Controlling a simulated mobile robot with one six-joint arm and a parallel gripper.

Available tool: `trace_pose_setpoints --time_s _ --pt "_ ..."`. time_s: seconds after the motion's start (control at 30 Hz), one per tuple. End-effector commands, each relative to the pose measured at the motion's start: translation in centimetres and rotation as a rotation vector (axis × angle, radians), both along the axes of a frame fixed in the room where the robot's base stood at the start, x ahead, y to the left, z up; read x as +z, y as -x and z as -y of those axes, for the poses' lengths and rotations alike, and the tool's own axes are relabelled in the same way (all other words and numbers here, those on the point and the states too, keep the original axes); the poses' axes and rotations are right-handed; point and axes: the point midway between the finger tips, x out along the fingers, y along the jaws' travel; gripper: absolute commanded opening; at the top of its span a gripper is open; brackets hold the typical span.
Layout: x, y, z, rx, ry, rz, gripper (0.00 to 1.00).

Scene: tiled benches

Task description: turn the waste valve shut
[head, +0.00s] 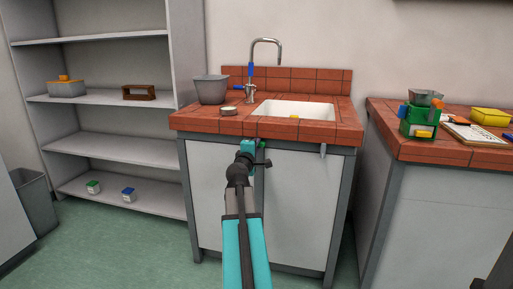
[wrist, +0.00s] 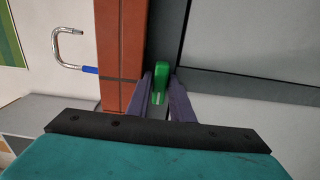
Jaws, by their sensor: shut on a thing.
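A green handle, seemingly the waste valve's, sits just under the red-tiled counter edge at the sink cabinet's front. In the head view it is a small green spot (head: 262,144) beside my gripper (head: 256,150), which partly hides it. In the wrist view the green handle (wrist: 162,68) stands between the two purple fingers of my gripper (wrist: 161,88), which are shut on it. The valve body and pipe behind the handle do not show.
The sink basin (head: 297,109) and a blue-handled tap (head: 250,72) are above on the counter, with a grey tub (head: 211,89) and a round tin (head: 228,111). A grey lever (head: 323,150) hangs under the counter edge to the right. The floor (head: 130,245) at left is clear.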

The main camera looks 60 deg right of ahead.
Motion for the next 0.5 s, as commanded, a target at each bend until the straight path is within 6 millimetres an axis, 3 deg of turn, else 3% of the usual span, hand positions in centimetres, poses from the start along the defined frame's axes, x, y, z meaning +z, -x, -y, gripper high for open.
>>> trace_pose_setpoints --time_s 0.17,0.2,0.3,0.5 --pt "-0.1 0.18 0.06 -0.005 -0.002 0.0 0.0" --pt "-0.11 0.19 0.06 -0.005 -0.003 0.0 0.24" --pt "-0.07 0.15 0.05 -0.004 -0.002 -0.001 0.39" --pt "0.15 0.04 0.04 -0.001 0.002 0.0 0.39"
